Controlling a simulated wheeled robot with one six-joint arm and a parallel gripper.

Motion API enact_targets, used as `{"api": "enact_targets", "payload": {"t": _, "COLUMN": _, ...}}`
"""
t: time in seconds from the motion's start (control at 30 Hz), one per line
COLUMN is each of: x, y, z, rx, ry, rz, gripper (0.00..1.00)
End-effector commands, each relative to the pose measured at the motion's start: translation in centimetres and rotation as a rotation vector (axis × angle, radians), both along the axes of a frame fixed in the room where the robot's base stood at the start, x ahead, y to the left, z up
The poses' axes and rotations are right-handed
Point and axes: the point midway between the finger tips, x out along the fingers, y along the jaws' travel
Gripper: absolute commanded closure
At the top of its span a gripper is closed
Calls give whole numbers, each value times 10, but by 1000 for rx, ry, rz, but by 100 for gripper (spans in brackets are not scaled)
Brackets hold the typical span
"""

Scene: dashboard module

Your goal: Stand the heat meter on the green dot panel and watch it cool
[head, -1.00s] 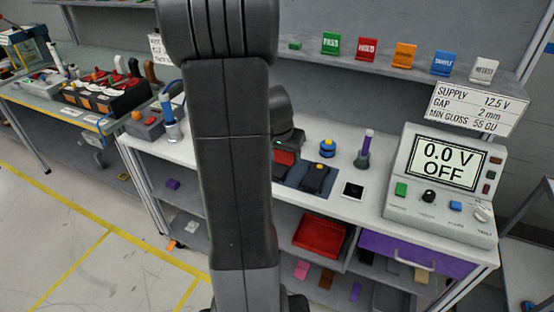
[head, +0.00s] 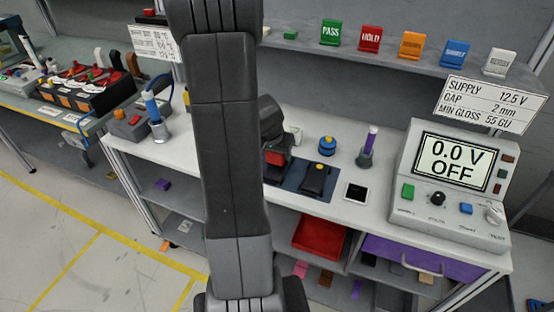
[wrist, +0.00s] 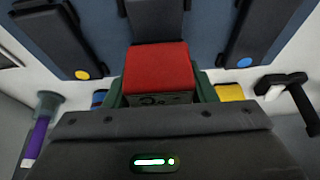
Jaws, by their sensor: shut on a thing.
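My gripper (wrist: 160,92) is shut on a red-topped block with a dark marked face, which I take to be the heat meter (wrist: 158,68). Its green fingers sit on both sides of it. In the head view the red part (head: 275,158) shows just right of my arm, which hides the gripper. The block is over or at the middle dark panel (wrist: 155,25); I cannot tell whether it touches. The left panel (wrist: 50,35) has a yellow dot and the right panel (wrist: 262,28) a blue dot. No green dot is visible; the block covers part of the middle panel.
A blue knob (head: 327,146), a purple-topped tool (head: 368,145) and a black square in a white frame (head: 356,192) stand near the panels. The supply (head: 452,185) reads 0.0 V OFF. A red tray (head: 320,236) is below the bench.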

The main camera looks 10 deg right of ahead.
Motion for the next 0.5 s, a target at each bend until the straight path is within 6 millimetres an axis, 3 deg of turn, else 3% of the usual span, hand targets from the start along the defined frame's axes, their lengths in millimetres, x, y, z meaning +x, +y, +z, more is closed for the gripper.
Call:
{"api": "enact_targets", "payload": {"t": 0.03, "x": -1, "y": -1, "z": -12, "rx": -1, "ry": 4, "rz": 0, "gripper": 76}}
{"api": "enact_targets", "payload": {"t": 0.13, "x": -1, "y": -1, "z": -23, "rx": 0, "ry": 3, "rz": -1, "gripper": 76}}
{"api": "enact_targets", "payload": {"t": 0.5, "x": 0, "y": 0, "z": -26, "rx": 0, "ry": 0, "rz": -1, "gripper": 76}}
